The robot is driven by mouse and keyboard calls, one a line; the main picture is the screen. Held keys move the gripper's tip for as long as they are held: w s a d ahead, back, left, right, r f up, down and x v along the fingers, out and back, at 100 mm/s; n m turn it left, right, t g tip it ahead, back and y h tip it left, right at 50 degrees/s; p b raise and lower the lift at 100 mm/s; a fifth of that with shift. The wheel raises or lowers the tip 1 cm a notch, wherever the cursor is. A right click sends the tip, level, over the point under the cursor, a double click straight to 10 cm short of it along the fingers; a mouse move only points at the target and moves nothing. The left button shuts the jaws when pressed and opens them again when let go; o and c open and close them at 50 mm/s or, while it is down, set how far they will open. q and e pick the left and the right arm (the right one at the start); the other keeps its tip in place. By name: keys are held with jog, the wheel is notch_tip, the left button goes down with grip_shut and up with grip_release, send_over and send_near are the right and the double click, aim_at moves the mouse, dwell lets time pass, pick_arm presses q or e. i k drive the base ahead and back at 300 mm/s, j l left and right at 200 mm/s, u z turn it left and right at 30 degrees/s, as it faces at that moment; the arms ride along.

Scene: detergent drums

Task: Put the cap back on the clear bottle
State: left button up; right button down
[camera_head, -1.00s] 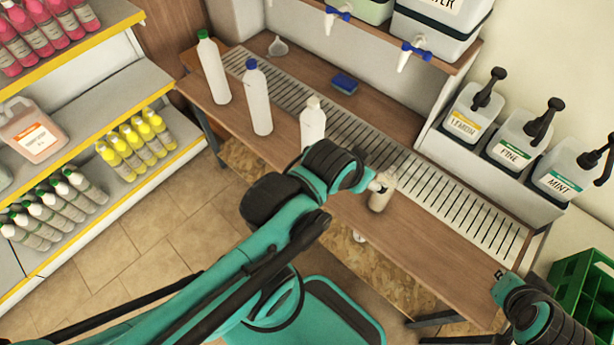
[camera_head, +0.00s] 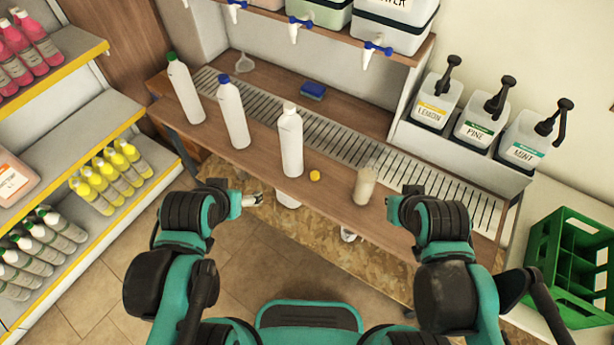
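The clear bottle (camera_head: 365,187) stands upright on the wooden bench, right of the white bottles. It looks translucent beige, and I see no cap on its top. A small yellow cap (camera_head: 314,175) lies on the bench top, left of the clear bottle and just right of the nearest white bottle. My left gripper (camera_head: 253,200) is at the bench's front edge, left of and apart from the cap. Its fingers are too small to read. My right gripper (camera_head: 391,205) is just right of the clear bottle, its fingers mostly hidden by the wrist.
White bottles stand in a row, with a green cap (camera_head: 185,90), a blue cap (camera_head: 233,115) and a white cap (camera_head: 290,143). A slatted drain (camera_head: 340,140) runs behind them, with a blue sponge (camera_head: 313,91) beyond. Pump jugs (camera_head: 480,125) stand right; a green crate (camera_head: 570,260) sits lower right.

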aim_at(367, 175)
jog(key=i+j+z, duration=0.2)
jog(key=j+z, duration=0.15)
jog(key=j, duration=0.35)
jog(key=i+j+z, duration=0.15)
jog(key=j+z, duration=0.2)
jog(key=j, duration=0.4)
jog(key=j+z, duration=0.35)
jog(key=j, duration=0.45)
